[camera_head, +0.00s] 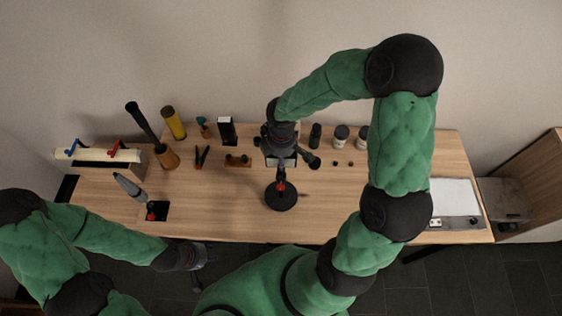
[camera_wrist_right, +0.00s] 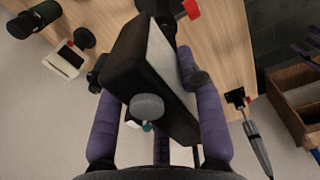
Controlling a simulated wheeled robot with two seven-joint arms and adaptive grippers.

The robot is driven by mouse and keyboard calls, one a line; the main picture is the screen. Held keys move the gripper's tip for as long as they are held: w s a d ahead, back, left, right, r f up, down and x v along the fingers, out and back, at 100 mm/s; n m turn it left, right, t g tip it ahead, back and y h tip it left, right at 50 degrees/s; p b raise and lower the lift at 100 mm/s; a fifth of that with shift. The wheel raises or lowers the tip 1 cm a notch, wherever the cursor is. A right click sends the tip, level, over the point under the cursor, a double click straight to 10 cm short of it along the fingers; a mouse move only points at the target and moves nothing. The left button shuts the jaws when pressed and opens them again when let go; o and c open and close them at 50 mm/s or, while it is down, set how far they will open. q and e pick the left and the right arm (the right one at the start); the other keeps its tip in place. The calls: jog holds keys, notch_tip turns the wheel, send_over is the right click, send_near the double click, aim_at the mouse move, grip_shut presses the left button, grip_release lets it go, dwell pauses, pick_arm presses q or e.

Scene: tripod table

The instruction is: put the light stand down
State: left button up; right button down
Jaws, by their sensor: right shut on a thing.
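The light stand has a round black base (camera_head: 281,197), a short post with a red part and a black box-shaped head. In the right wrist view the head (camera_wrist_right: 150,85), with a pale panel on one side, sits between the two purple fingers of my right gripper (camera_wrist_right: 158,105), which is shut on it. In the head view this gripper (camera_head: 281,160) is over the middle of the table and covers most of the head. I cannot tell whether the base touches the table (camera_head: 340,205). My left gripper (camera_head: 205,257) is off the table's front edge, its fingers dim against the dark floor.
Bottles and jars (camera_head: 341,135) stand at the back, right of the stand. A yellow cylinder (camera_head: 173,122), a wooden block (camera_head: 238,160) and a grey tool (camera_head: 130,186) are to the left. A white panel (camera_head: 455,195) lies far right. The wood right of the base is clear.

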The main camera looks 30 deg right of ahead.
notch_tip(320, 180, down, 2)
jog(key=shift+a+f, duration=0.1)
jog(key=shift+f, duration=0.1)
jog(key=c, duration=0.8)
grip_release()
jog(key=shift+f, duration=0.1)
jog(key=shift+r, duration=0.2)
notch_tip(320, 180, up, 12)
jog(key=shift+f+p, duration=0.1)
jog(key=shift+p, duration=0.25)
